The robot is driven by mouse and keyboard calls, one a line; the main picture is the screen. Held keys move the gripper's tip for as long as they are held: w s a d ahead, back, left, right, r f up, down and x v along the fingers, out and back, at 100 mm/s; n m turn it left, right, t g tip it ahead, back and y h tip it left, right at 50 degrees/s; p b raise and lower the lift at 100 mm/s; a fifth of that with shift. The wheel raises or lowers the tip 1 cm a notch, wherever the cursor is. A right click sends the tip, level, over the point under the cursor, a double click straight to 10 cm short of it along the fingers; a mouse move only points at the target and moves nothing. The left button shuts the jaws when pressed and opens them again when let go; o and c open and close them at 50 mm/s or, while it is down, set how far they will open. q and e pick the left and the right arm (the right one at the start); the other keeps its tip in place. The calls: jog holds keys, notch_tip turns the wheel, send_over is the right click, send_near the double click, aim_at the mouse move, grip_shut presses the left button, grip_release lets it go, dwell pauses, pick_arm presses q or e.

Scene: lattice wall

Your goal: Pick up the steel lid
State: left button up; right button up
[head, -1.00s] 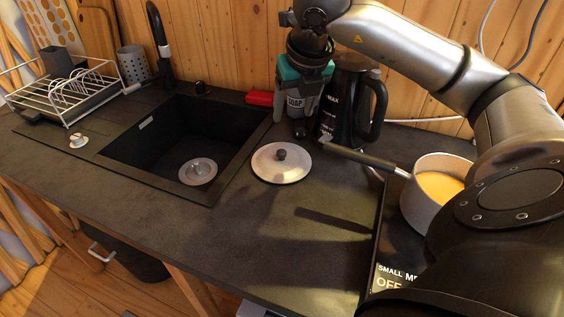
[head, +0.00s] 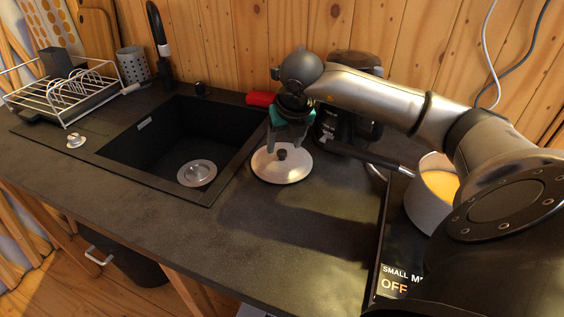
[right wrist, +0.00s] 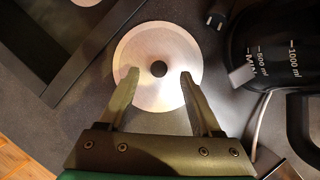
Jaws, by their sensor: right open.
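The steel lid (head: 281,168) is a round, pale metal disc with a dark knob, lying flat on the dark worktop to the right of the sink. In the right wrist view the lid (right wrist: 158,45) lies beyond my fingertips, with its dark knob (right wrist: 159,69) between the lines of the two fingers. My right gripper (head: 289,146) is over the far part of the lid, pointing down. It also shows in the right wrist view (right wrist: 158,78), open and empty, one finger on each side of the knob. My left gripper is not in view.
The black sink (head: 180,145) is left of the lid. A black kettle (head: 335,128) stands close behind right. A pan (head: 432,190) sits on the hob at right, its handle reaching towards the lid. A red object (head: 261,98) lies behind. The front worktop is clear.

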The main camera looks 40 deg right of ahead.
aim_at(282, 152)
jog(key=x, duration=0.3)
jog(key=shift+a+f, duration=0.1)
jog(key=shift+c, duration=0.2)
grip_shut()
dwell(0.3)
